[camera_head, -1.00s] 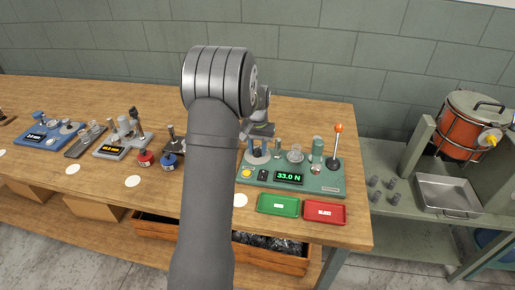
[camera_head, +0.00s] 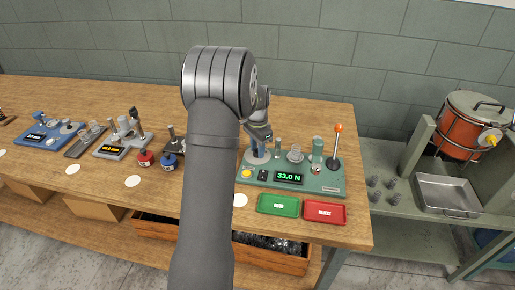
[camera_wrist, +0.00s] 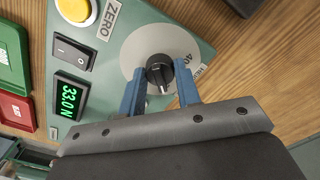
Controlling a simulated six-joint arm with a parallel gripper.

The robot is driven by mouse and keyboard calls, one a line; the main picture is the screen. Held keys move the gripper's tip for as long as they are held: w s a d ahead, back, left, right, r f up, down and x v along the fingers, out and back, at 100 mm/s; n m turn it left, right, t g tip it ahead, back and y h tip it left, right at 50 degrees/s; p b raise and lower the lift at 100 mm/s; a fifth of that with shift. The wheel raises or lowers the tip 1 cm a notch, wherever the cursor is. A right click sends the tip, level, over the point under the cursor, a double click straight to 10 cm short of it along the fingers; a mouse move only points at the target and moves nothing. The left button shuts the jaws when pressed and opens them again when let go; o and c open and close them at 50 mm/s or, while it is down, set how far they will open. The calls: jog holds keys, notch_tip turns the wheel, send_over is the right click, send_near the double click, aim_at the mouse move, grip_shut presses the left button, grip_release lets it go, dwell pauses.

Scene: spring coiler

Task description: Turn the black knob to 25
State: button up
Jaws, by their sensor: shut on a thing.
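The black knob (camera_wrist: 160,73) sits on a round grey dial plate (camera_wrist: 133,58) of the green tester (camera_head: 318,184). A white line shows on the knob, but its scale reading is too small to tell. My gripper (camera_wrist: 161,88) has its two blue fingers on either side of the knob and is shut on it. In the head view my gripper (camera_head: 260,147) is low over the tester's left end and hides the knob. The green display (camera_head: 289,178) reads 33.0 N, and the display in the wrist view (camera_wrist: 68,97) shows the same.
A yellow button (camera_wrist: 75,11) and a rocker switch (camera_wrist: 73,52) sit close beside the dial. A lever with an orange ball (camera_head: 338,128) stands at the tester's right. Green (camera_head: 278,205) and red trays (camera_head: 324,211) lie in front. Blue and red knobbed pieces (camera_head: 170,161) stand to the left.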

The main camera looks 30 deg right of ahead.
dwell(0.4)
jog(key=o, duration=1)
jog(key=shift+c, duration=0.2)
notch_tip(320, 180, up, 18)
jog(key=shift+f, duration=0.25)
jog(key=shift+f, duration=0.15)
notch_tip(320, 180, down, 17)
jog(key=shift+f, duration=0.15)
dwell(0.5)
